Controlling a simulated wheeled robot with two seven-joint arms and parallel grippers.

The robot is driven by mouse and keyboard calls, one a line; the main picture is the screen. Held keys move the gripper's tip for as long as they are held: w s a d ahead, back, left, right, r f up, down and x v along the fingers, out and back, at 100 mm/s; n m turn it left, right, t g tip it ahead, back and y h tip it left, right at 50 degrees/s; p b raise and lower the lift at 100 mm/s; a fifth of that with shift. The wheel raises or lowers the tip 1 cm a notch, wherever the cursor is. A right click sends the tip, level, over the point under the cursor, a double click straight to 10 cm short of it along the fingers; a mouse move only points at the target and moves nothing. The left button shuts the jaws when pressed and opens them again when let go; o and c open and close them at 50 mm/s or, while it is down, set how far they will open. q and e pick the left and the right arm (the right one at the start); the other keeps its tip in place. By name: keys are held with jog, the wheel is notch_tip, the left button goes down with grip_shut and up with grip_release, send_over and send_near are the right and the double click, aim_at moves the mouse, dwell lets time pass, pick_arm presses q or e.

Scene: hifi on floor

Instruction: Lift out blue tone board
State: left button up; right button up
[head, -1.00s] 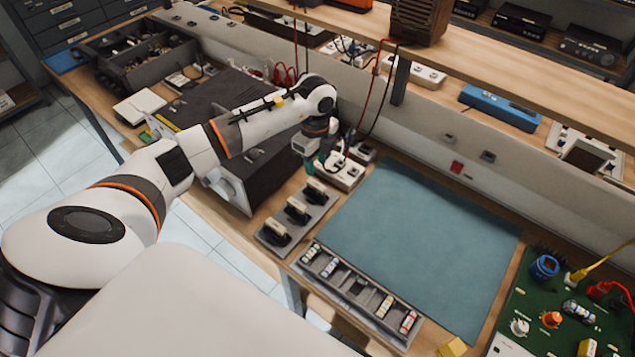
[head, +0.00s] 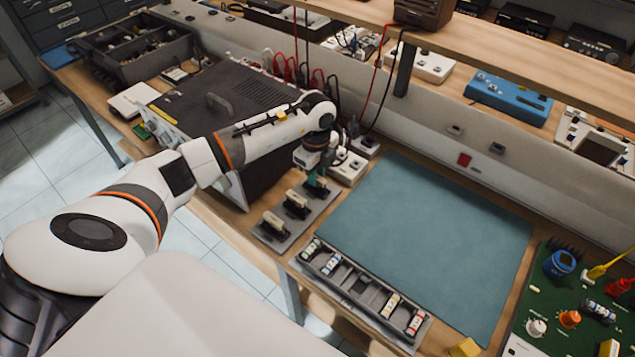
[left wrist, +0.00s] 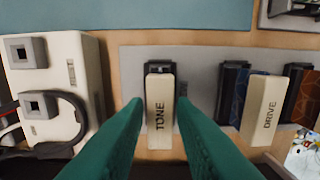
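The tone board's cream handle, marked TONE (left wrist: 160,115), stands upright in a grey rack in the left wrist view. The teal fingers of my left gripper (left wrist: 160,103) are open on either side of it, with a small gap at each tip. The board below the handle is mostly hidden, and only a dark top end shows, so I cannot tell its blue. In the head view my left gripper (head: 316,184) is low over the far end of the rack (head: 270,241). My right gripper is not in view.
A white socketed box (left wrist: 50,90) is close on the left. A blue-green mat (head: 425,235) lies clear beside the rack. A dark amplifier case (head: 250,105) stands behind my arm.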

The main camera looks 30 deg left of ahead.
pick_arm(q)
grip_shut()
jog(key=shift+c, duration=1.8)
grip_release()
grip_shut()
jog(key=shift+r, duration=0.2)
jog(key=shift+r+p, duration=3)
jog(key=shift+r, duration=0.65)
